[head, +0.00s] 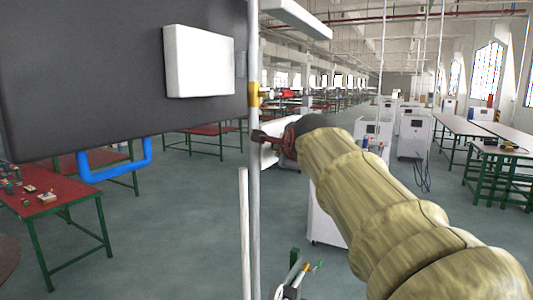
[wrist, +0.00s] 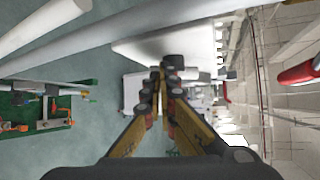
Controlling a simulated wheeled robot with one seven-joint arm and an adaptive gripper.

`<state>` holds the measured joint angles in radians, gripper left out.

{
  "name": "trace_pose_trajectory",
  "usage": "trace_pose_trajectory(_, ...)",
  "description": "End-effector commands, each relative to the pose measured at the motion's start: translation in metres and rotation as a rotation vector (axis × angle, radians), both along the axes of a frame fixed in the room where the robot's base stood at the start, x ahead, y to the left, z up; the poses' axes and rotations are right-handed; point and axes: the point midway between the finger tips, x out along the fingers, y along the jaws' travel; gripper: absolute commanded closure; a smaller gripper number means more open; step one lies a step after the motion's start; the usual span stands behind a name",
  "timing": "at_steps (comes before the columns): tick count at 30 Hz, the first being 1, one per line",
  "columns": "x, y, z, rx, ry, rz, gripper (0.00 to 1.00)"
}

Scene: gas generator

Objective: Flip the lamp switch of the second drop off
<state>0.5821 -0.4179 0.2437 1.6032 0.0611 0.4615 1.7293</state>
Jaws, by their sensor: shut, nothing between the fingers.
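My gripper (head: 262,137) is at the grey vertical pole (head: 254,200) in the head view, just below a yellow fitting (head: 253,95). I cannot tell whether it touches the pole. In the wrist view my gripper (wrist: 172,68) has its fingers together, with nothing seen between them. A pale pole (wrist: 110,38) runs across the upper left there. A pale lamp-like bar (head: 297,18) hangs at the top of the head view. I cannot make out a lamp switch; my fingers may hide it.
A dark panel (head: 90,70) with a white box (head: 199,62) and a blue handle (head: 115,165) fills the left. A red table (head: 65,190) stands below it. White cabinets (head: 412,135) and tables (head: 495,135) stand behind at right. Open floor lies between.

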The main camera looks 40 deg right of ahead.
Motion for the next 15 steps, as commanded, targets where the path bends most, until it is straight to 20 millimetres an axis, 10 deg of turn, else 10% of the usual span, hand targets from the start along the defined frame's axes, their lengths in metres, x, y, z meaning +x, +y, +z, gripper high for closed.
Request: trace_pose_trajectory(15, 0.000, 0.000, 0.012, -0.002, -0.001, 0.000, 1.00)
